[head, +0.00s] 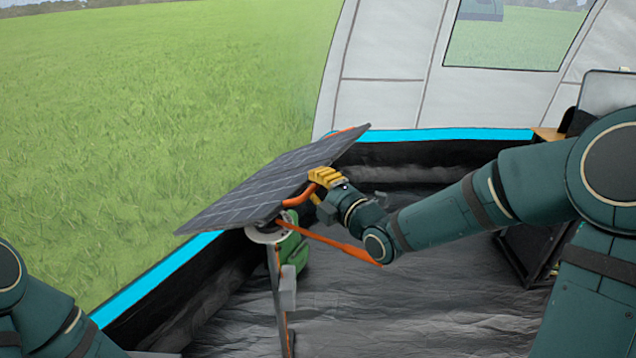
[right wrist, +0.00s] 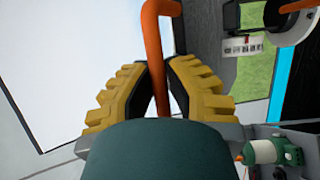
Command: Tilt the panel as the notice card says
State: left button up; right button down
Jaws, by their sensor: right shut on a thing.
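The dark solar panel (head: 275,180) is tilted, its right far end higher than its left near end. It sits on a thin post (head: 274,290) with a pale round disc (head: 268,234) at the joint. My right gripper (head: 325,180), with yellow fingers, is shut on the orange handle (head: 298,198) by the panel's right edge. In the right wrist view the handle (right wrist: 156,45) runs between the fingers. A small white card (right wrist: 243,45) with dark marks shows there, too small to read; I cannot tell whether it is the notice card. My left gripper is out of view.
An orange bar (head: 335,244) slopes down right from the post, below my right forearm. A green object (head: 294,250) is behind the post. A dark box-like thing (head: 530,250) stands at right. Grey floor (head: 400,320) is open in front. A green-and-cream object (right wrist: 268,152) shows in the wrist view.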

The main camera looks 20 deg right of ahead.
jog(key=shift+n+g, duration=0.3)
jog(key=shift+g, duration=0.4)
jog(key=w+a+r, duration=0.2)
jog(key=r, duration=0.2)
jog(key=shift+w+a, duration=0.4)
jog(key=shift+w+r, duration=0.15)
jog(key=shift+r, duration=0.2)
jog(key=c, duration=1)
grip_release()
jog(key=v, duration=1.2)
jog(key=shift+a, duration=0.2)
